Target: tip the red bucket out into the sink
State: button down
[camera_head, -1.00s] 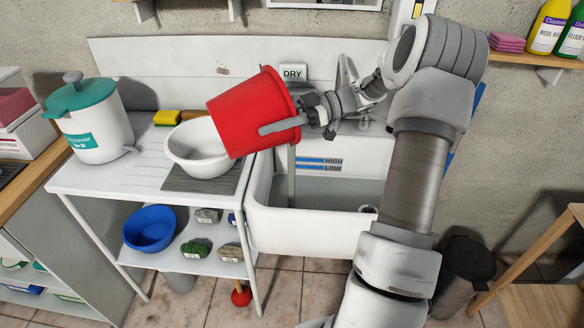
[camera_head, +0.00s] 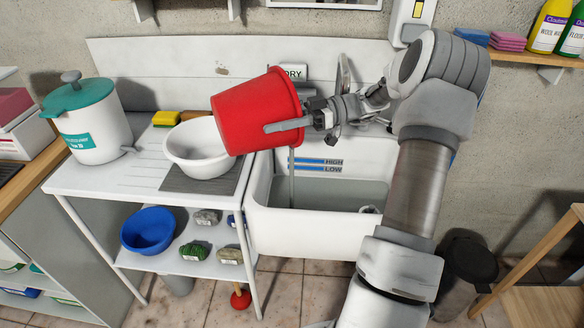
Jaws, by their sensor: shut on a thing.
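The red bucket (camera_head: 252,112) is tilted well over on its side, with its base to the left and its rim to the right. It hangs in the air over the left part of the white sink (camera_head: 315,223). My gripper (camera_head: 290,124) is shut on the bucket's wall at the rim, with one finger along the outside. The other finger and the bucket's inside are hidden. A thin grey vertical streak (camera_head: 291,180) shows under the rim down into the sink; I cannot tell whether it is poured liquid. The sink's bottom looks grey.
A white bowl (camera_head: 190,160) on a dark mat stands on the draining board (camera_head: 100,180), close under the bucket's left side. A teal-lidded pot (camera_head: 98,135) stands further left. A blue bowl (camera_head: 148,231) is on the shelf below.

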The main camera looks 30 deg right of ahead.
jog(key=shift+d+y, duration=0.25)
jog(key=shift+y, duration=0.05)
jog(key=shift+d+f+y+b, duration=0.3)
jog(key=shift+f+b, duration=0.15)
jog(key=shift+b, duration=0.3)
